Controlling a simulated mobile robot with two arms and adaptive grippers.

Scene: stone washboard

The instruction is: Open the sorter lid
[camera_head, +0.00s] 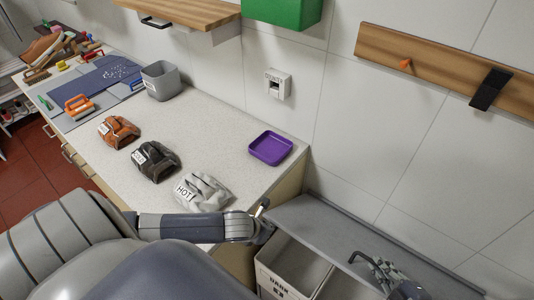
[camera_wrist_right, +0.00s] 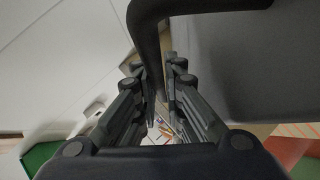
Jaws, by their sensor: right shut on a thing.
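The sorter lid (camera_head: 330,232) is a long grey panel along the wall at the lower right. It is raised enough that the bins under it show, including a pale bin labelled DARK (camera_head: 283,284). My right gripper (camera_head: 382,270) is shut on the lid's black handle (camera_head: 358,257). In the right wrist view the handle (camera_wrist_right: 148,45) passes between the fingers (camera_wrist_right: 160,95), with the grey lid (camera_wrist_right: 240,65) beside it. My left gripper (camera_head: 263,217) is by the lid's left end; its fingers are small and partly hidden, and I cannot tell whether they touch the lid.
The counter left of the sorter holds a purple tray (camera_head: 271,148), a grey bundle labelled HOT (camera_head: 203,191), a black bundle (camera_head: 155,162), an orange bundle (camera_head: 118,131) and a grey bin (camera_head: 161,80). A wooden rail (camera_head: 440,68) is on the wall above the lid.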

